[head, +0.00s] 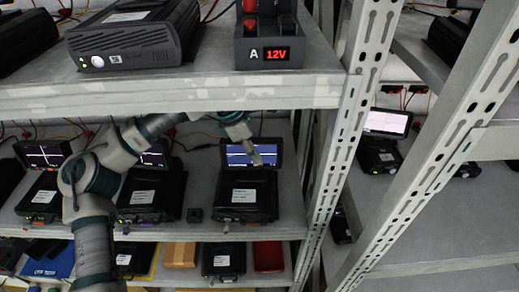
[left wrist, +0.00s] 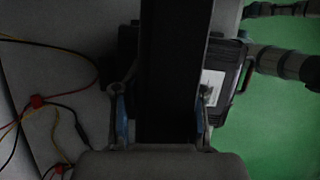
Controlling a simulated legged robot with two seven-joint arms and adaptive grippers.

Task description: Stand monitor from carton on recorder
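A flat black monitor (head: 236,150) with a lit blue screen and a pale trace stands upright at the back of a black recorder (head: 238,190) on the middle shelf. In the left wrist view the monitor (left wrist: 175,60) is a dark slab between the spread fingers of my left gripper (left wrist: 162,100). A gap shows beside the left finger; contact at the right finger is unclear. The recorder's white label (left wrist: 212,86) shows to the right. My right gripper is out of view.
The upper shelf (head: 200,95) hangs close above my forearm. A perforated upright (head: 335,150) stands right of the recorder. Other recorders with monitors (head: 42,154) stand to the left. A brown box (head: 180,254) sits on the lower shelf. Cables (left wrist: 60,100) run behind.

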